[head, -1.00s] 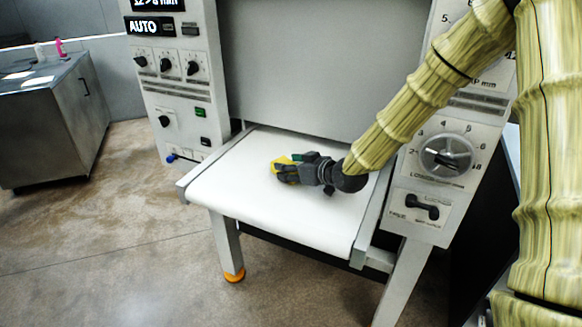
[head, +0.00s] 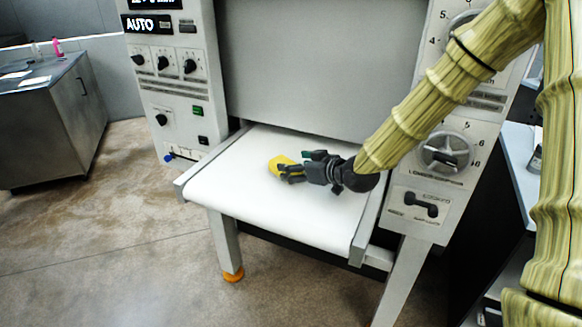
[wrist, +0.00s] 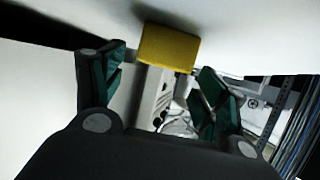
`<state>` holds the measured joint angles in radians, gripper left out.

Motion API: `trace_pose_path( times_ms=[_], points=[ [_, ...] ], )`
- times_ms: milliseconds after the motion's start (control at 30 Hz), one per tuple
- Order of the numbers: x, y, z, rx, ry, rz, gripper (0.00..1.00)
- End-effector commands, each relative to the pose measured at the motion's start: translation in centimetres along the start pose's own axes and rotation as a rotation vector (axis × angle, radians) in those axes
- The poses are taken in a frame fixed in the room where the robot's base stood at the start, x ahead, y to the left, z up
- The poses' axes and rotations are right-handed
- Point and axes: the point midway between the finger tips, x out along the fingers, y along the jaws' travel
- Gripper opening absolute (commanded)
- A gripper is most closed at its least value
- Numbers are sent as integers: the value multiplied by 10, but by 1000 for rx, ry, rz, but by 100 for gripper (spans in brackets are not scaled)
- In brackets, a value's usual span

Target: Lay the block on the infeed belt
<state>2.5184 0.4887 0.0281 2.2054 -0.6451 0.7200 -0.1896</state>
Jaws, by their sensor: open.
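The yellow block (head: 279,165) lies on the white infeed belt (head: 245,195), near its middle. In the wrist view the block (wrist: 169,47) is just beyond the fingertips, resting against the white belt surface (wrist: 240,25). My gripper (head: 293,170) is beside the block, to its right in the head view. In the wrist view the two green-padded fingers of my gripper (wrist: 160,85) stand apart with the space between them empty. The block's right side is partly hidden behind the fingers in the head view.
The left control panel (head: 172,80) and the right panel (head: 425,190) with a handwheel (head: 446,155) flank the belt. A grey upright plate (head: 310,65) stands behind it. A metal cabinet (head: 50,120) is at far left. The belt's front and left are clear.

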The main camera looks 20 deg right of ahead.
Motion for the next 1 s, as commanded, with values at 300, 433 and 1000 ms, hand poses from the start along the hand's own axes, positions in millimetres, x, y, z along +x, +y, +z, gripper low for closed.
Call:
trace_pose_path(
  times_ms=[300, 433, 1000],
  points=[
    [-40, 1, 0, 0, 3, 1, 73],
    [-56, 0, 0, 0, 3, 1, 73],
    [-86, 0, 0, 0, 1, 0, 73]
  ],
)
